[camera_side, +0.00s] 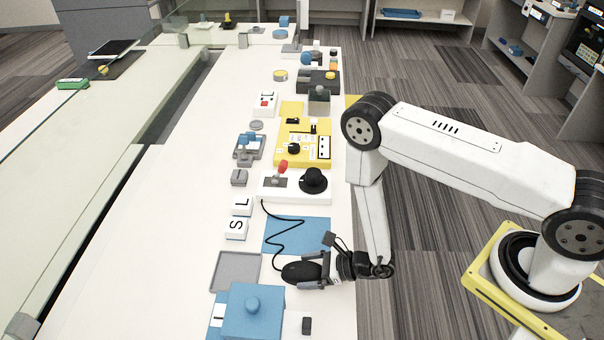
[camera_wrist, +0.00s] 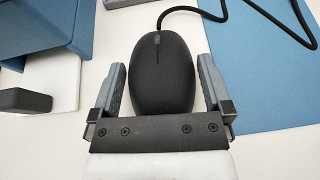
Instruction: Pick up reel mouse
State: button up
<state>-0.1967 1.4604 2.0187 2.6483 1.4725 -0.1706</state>
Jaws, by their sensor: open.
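The mouse (camera_wrist: 162,75) is black with a scroll wheel and a black cable. It lies on the white table and also shows in the side view (camera_side: 299,272). My gripper (camera_wrist: 162,77) is open, with one grey finger on each side of the mouse. A narrow gap shows between the mouse and each finger. In the side view my gripper (camera_side: 312,272) is low at the table, around the rear part of the mouse. The nearer finger partly hides the mouse there.
A blue mat (camera_side: 312,235) lies beside the mouse, with the cable (camera_side: 275,222) running across it. A blue box (camera_side: 252,312) with a knob stands near, beside a grey tray (camera_side: 226,271). A white panel with a black dial (camera_side: 313,180) stands beyond the mat. A small black block (camera_side: 307,326) is close by.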

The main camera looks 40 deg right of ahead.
aim_at(309, 268)
jog(key=c, duration=1)
jog(key=shift+r, duration=0.15)
jog(key=shift+r, duration=4.9)
